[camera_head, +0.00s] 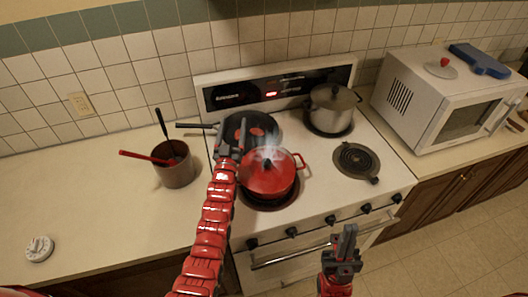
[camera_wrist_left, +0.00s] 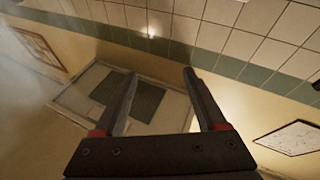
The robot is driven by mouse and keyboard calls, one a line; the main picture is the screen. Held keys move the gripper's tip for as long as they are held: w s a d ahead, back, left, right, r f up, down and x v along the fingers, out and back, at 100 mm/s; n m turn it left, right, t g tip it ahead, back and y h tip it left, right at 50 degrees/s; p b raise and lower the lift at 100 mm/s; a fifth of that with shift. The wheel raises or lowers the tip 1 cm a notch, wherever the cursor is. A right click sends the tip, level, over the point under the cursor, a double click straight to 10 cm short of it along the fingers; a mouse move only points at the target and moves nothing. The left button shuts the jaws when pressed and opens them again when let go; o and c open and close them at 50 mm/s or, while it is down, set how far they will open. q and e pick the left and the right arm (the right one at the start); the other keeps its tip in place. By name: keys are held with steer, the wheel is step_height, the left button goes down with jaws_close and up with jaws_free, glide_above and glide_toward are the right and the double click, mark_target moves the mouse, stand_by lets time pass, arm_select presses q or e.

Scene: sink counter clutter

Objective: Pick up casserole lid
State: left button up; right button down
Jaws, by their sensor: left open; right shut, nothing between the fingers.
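A red casserole (camera_head: 268,184) stands on the front left burner with its red lid (camera_head: 266,168) on top. The lid has a dark knob (camera_head: 267,162), and steam rises around it. My left gripper (camera_head: 236,138) is just left of and beyond the lid in the picture, over the near edge of the frying pan. In the left wrist view its two fingers (camera_wrist_left: 158,75) are spread with nothing between them; the casserole does not show there. My right gripper (camera_head: 347,240) is shut and empty in front of the stove, right of the casserole.
A black frying pan (camera_head: 262,128) sits behind the casserole. A steel pot (camera_head: 331,106) is on the back right burner; the front right burner (camera_head: 358,160) is bare. A utensil crock (camera_head: 176,168) stands left. Another lid with a red knob (camera_head: 441,68) lies on the microwave (camera_head: 418,90).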

arm_select(q)
steer(key=w+d+f+g, duration=0.2)
steer(key=w+d+g, duration=0.6)
steer(key=w+g, duration=0.35)
step_height(320, 180, up, 11)
steer(key=g+y, duration=0.2)
steer(key=g, duration=0.8)
glide_above(267, 161)
steer(key=shift+n+g, duration=0.25)
steer(key=shift+n, duration=0.15)
steer(key=f+b, duration=1)
steer(key=shift+s+a+f, duration=0.1)
steer(key=shift+s+a, duration=0.05)
steer(key=shift+a, duration=0.15)
steer(key=shift+a+p, duration=0.1)
steer(key=shift+p, duration=0.2)
steer(key=shift+f, duration=0.7)
steer(key=shift+d+f+p, duration=0.2)
steer(key=shift+p, duration=0.1)
step_height(267, 161, down, 4)
steer(key=p, duration=0.3)
steer(key=shift+d+f, duration=0.15)
steer(key=shift+f, duration=0.3)
jaws_close()
